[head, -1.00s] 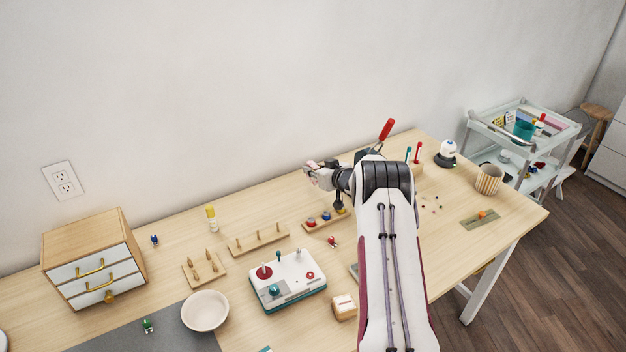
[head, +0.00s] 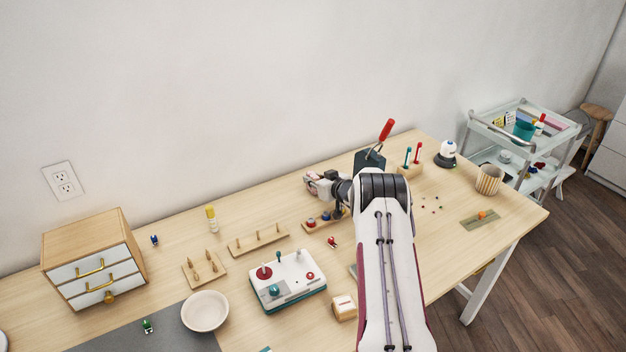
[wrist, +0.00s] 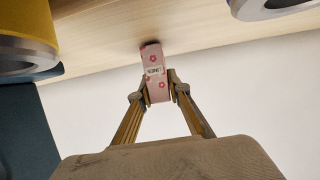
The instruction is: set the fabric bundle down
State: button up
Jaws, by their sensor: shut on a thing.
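The fabric bundle (wrist: 154,72) is a small pink block with red flowers and a white label. My gripper (wrist: 160,92) is shut on it in the wrist view, one finger on each side. The bundle's far end is close to the wooden tabletop (wrist: 110,30), with a dark shadow there; I cannot tell whether it touches. In the head view my gripper (head: 318,183) is low over the back of the table near the wall, and the bundle is too small to make out clearly.
A wooden board with coloured knobs (head: 325,220) lies just in front of my gripper. A dark block with a red-handled tool (head: 370,160) stands to its right. A yellow round thing (wrist: 25,35) and a grey-rimmed one (wrist: 265,8) flank the bundle.

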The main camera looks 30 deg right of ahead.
jog(key=shift+f, duration=0.1)
jog(key=o, duration=0.8)
jog(key=shift+o, duration=0.2)
jog(key=v, duration=1.2)
dwell(0.5)
jog(key=shift+r, duration=0.2)
